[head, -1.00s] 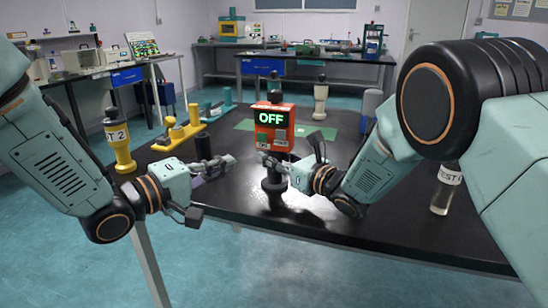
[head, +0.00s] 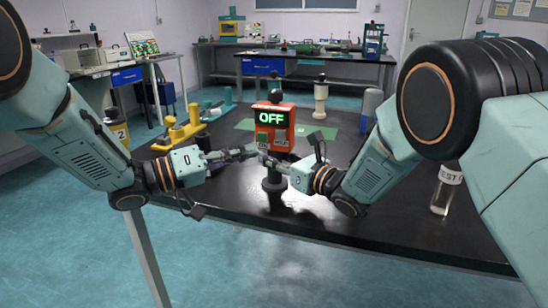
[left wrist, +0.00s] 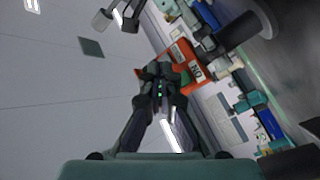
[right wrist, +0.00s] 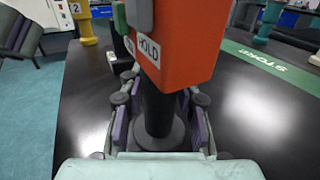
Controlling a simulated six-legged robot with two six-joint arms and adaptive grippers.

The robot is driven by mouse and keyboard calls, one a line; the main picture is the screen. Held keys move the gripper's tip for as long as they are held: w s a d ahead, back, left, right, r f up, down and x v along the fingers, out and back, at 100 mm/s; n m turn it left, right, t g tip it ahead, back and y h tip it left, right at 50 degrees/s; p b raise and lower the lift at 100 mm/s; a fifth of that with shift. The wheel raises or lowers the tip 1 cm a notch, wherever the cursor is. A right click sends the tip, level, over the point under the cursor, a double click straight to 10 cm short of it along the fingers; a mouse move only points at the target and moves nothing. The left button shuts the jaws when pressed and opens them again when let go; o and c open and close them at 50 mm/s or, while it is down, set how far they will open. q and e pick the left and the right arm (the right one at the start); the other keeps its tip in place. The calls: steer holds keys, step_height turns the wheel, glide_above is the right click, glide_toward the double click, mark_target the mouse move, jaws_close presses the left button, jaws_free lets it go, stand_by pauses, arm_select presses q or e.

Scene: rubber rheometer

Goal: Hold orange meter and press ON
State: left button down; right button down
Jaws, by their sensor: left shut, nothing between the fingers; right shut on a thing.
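The orange meter (head: 285,111) stands upright on the dark table, its green display reading OFF. Below the display is a green button (head: 262,137) above the ON label; the HOLD label is to its right. My right gripper (head: 267,163) is shut around the meter's black stem (right wrist: 157,100), below the orange body (right wrist: 183,45). My left gripper (head: 252,151) is shut and empty, its tips just left of and near the ON label. In the left wrist view its closed tips (left wrist: 160,74) overlap the orange meter (left wrist: 193,52); contact cannot be told.
A yellow device (head: 180,132) stands on the table to the left, with a yellow bottle (head: 121,133) partly behind my left arm. A labelled clear bottle (head: 446,188) stands at the right.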

mark_target(276, 138)
arm_select(q)
steer(key=shift+w+d, duration=0.3)
steer(key=shift+w, duration=0.6)
steer(key=shift+w+d, duration=0.3)
steer(key=shift+w, duration=0.55)
steer(key=shift+w, duration=0.1)
steer(key=shift+w+d, duration=0.15)
steer(key=shift+w, duration=0.3)
stand_by(0.4)
steer(key=shift+s, duration=0.6)
